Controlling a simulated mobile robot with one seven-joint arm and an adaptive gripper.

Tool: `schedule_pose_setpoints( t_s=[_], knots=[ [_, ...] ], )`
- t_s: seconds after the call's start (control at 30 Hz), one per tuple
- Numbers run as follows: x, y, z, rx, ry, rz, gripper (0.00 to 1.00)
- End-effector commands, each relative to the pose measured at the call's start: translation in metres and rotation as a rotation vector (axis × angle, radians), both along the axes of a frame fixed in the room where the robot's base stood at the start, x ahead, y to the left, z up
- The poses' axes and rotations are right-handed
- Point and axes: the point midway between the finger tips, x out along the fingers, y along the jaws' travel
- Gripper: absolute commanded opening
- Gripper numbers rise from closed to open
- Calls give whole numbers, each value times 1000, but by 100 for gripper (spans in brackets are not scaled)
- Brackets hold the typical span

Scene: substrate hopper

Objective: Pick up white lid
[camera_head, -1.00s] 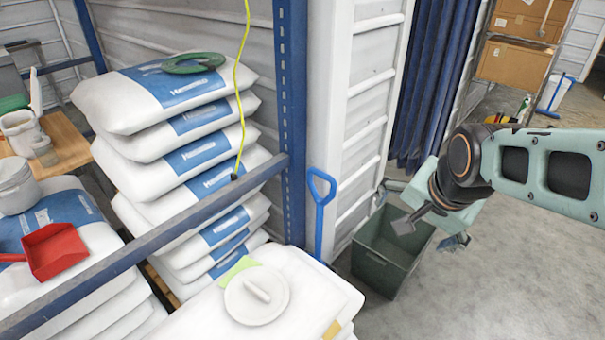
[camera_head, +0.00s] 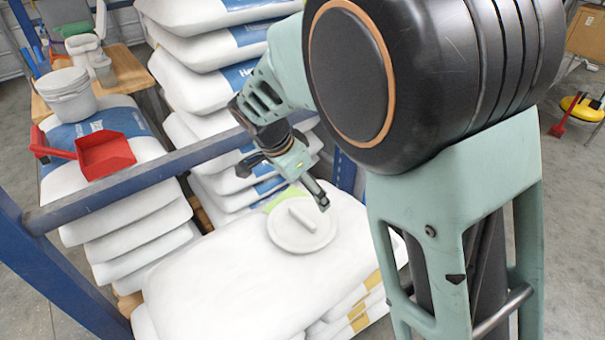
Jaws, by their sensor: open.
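The round white lid (camera_head: 296,241) lies flat on top of a stack of white bags, with its bar handle facing up. A light green sheet shows partly from under the lid's back edge. My gripper (camera_head: 284,186) is open and empty. It hangs just behind and above the lid in the picture, with one finger near the handle's right side. I cannot tell whether that finger touches the lid. My arm fills much of the right half of the view.
A blue rack beam (camera_head: 190,158) crosses in front of the tall bag stack. A red scoop (camera_head: 105,155) lies on the left bags, with a white bucket (camera_head: 68,97) behind it. The bag top (camera_head: 215,290) in front of the lid is clear.

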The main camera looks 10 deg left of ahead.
Motion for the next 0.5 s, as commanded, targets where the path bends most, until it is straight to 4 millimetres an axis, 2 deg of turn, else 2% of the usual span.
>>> schedule_pose_setpoints(
  t_s=[0.07, 0.2, 0.37, 0.5],
  knots=[
    [-7, 18, -10, -16, 11, 9, 93],
    [-12, 30, -18, -28, 19, 11, 93],
    [-8, 26, -36, -31, 22, 10, 93],
    [-1, 20, -58, -31, 22, 11, 93]
  ],
)
